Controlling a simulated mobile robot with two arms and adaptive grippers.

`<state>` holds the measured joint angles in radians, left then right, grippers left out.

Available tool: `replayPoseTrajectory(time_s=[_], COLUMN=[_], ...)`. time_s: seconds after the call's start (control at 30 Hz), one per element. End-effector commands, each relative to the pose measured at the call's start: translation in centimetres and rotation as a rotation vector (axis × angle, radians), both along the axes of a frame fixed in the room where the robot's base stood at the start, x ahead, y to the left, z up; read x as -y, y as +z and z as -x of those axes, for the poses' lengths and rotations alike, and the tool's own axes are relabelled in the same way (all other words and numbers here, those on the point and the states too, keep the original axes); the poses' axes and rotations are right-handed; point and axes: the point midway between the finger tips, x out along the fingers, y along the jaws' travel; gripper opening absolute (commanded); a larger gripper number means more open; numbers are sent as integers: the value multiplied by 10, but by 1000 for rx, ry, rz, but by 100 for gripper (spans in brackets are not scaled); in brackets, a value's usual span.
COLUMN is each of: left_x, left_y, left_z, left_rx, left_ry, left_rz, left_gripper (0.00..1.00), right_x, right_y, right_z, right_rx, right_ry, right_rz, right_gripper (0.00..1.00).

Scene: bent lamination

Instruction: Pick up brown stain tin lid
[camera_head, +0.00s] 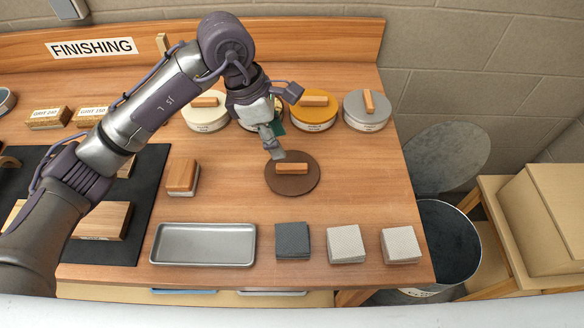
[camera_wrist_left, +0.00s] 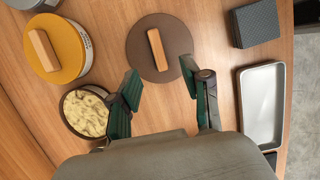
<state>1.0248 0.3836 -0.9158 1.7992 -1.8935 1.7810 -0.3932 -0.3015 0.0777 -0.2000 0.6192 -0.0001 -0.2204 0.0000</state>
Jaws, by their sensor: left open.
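The brown lid (camera_head: 306,184) is a flat dark disc with an orange-brown wooden bar handle (camera_head: 292,168), lying on the bench. It also shows in the left wrist view (camera_wrist_left: 140,48), with its handle (camera_wrist_left: 157,50) just beyond my fingertips. My left gripper (camera_head: 274,149) is at the lid's far left edge in the head view. In the left wrist view the gripper (camera_wrist_left: 160,80) is open and empty, its green-padded fingers spread apart. An open tin (camera_wrist_left: 85,113) with pale lumpy contents stands beside it, mostly hidden behind my gripper in the head view. My right gripper is not in view.
Lidded tins stand at the back: cream (camera_head: 206,118), yellow (camera_head: 313,117) and grey (camera_head: 366,116). A metal tray (camera_head: 203,244), a wooden-topped block (camera_head: 181,177) and abrasive pads (camera_head: 345,244) lie nearer. A bin (camera_head: 448,240) stands past the bench's right edge.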

Motion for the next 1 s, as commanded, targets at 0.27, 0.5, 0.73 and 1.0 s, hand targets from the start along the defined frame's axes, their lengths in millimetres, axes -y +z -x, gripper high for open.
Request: replayPoseTrajectory(time_s=[0.27,0.5,0.73,1.0], left_x=[12,18,26,27], left_y=[-37,-58,-87,-90], left_z=[0,-1,-3,-3], left_rx=[-2,-6,-2,1], left_ry=[-1,-1,-1,-2], left_rz=[1,-1,0,0], left_gripper=[48,48,48,48], right_x=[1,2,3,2], right_y=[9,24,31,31], right_z=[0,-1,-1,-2], right_rx=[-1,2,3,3], right_ry=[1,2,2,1], right_rz=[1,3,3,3], right_gripper=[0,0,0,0])
